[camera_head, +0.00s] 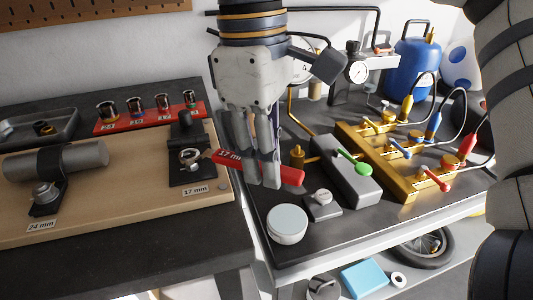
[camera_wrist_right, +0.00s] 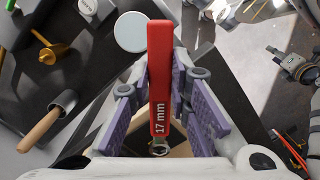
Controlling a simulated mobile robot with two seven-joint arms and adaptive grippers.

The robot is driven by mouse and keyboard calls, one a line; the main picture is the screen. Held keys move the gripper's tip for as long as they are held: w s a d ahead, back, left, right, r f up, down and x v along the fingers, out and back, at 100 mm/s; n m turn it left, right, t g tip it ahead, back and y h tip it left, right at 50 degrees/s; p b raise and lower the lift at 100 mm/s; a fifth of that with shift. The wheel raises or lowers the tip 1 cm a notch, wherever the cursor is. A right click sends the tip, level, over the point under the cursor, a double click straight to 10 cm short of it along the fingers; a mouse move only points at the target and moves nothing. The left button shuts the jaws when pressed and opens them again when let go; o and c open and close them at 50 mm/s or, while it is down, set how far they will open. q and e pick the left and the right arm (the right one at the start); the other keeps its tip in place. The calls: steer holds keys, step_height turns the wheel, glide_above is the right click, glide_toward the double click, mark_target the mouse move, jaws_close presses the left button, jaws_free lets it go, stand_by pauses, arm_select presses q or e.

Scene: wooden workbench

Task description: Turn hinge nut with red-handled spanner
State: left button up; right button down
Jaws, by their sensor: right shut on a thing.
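The red-handled spanner (camera_head: 290,176), marked 17 mm, is held in my right gripper (camera_head: 262,180). Its handle also shows between the purple finger pads in the right wrist view (camera_wrist_right: 161,70). The spanner's metal end reaches left to the hinge nut (camera_head: 189,158) on the black hinge fitting (camera_head: 192,176) labelled 17 mm. The end overlaps the nut in the picture; I cannot tell whether it is fully seated around it. In the wrist view the metal end (camera_wrist_right: 159,150) is small and partly shadowed.
The wooden board (camera_head: 120,215) also bears a 24 mm fitting (camera_head: 45,193) with a grey cylinder. A red socket rack (camera_head: 150,118) stands behind. To the right are a white round lid (camera_head: 287,224), a grey block with a green lever (camera_head: 345,170) and a brass manifold (camera_head: 375,160).

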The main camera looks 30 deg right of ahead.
steer(key=shift+f, duration=0.6)
stand_by(0.4)
steer(key=shift+s+a+m, duration=0.3)
steer(key=shift+a+m, duration=0.25)
steer(key=shift+s+a+m, duration=0.3)
steer(key=shift+a+m, duration=0.2)
steer(key=shift+m, duration=0.05)
steer(key=shift+f, duration=0.1)
steer(key=shift+s+a+m, duration=0.2)
steer(key=shift+a+m, duration=0.4)
steer(key=shift+s+a+m, duration=0.15)
steer(key=shift+a+m, duration=0.4)
steer(key=shift+m, duration=0.05)
steer(key=shift+a+m+y, duration=0.3)
steer(key=shift+a+m, duration=0.4)
steer(key=shift+a, duration=0.15)
steer(key=shift+a+m, duration=0.4)
